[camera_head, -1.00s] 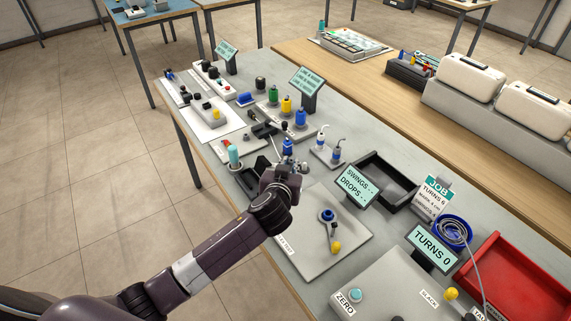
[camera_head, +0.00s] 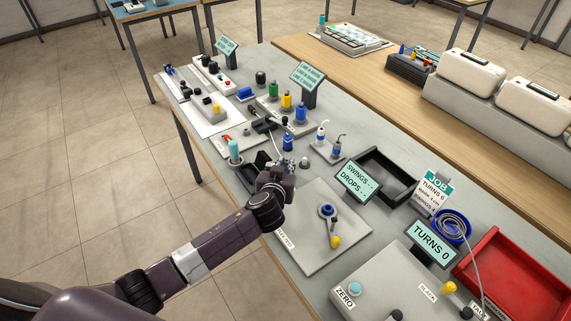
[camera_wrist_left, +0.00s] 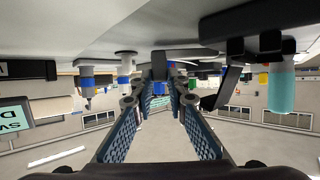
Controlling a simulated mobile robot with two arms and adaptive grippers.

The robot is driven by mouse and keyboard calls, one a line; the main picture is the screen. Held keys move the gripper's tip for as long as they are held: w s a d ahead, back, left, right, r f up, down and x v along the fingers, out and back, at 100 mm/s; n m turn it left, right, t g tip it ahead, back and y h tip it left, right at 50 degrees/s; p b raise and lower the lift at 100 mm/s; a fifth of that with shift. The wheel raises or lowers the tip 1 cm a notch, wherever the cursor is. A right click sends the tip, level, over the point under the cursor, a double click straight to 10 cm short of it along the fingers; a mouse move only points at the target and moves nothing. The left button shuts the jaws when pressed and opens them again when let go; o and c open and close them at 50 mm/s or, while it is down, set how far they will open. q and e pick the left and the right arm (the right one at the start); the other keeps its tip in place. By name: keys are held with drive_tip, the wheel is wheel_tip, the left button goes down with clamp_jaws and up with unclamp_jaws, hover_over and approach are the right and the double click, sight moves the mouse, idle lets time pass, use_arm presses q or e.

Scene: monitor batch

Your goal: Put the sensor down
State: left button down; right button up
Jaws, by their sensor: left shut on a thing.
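My left gripper (camera_head: 274,180) reaches in over the near part of the grey bench, just above a black open holder (camera_head: 255,166). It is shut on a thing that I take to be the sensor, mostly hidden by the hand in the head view. In the left wrist view the fingers of the left gripper (camera_wrist_left: 160,100) frame a dark piece at their tips, and its outline is unclear against the clutter behind. A blue upright piece (camera_head: 287,142) stands just beyond the hand. My right gripper is not in view.
A teal-topped cylinder (camera_head: 234,150) stands left of the hand. A sign reading SWINGS, DROPS (camera_head: 358,180) and a black tray (camera_head: 391,175) are on the right. A red tray (camera_head: 505,277) is at far right.

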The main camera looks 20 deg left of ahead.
use_arm(q)
drive_tip(key=shift+f, duration=0.35)
drive_tip(key=c, duration=2.2)
unclamp_jaws()
drive_tip(key=shift+r, duration=0.15)
drive_tip(key=shift+r, duration=0.2)
drive_tip(key=shift+r+p, duration=0.45)
drive_tip(key=shift+p, duration=0.1)
drive_tip(key=b+v, duration=0.1)
drive_tip(key=v, duration=1)
drive_tip(key=shift+s+f, duration=0.1)
drive_tip(key=shift+s, duration=0.35)
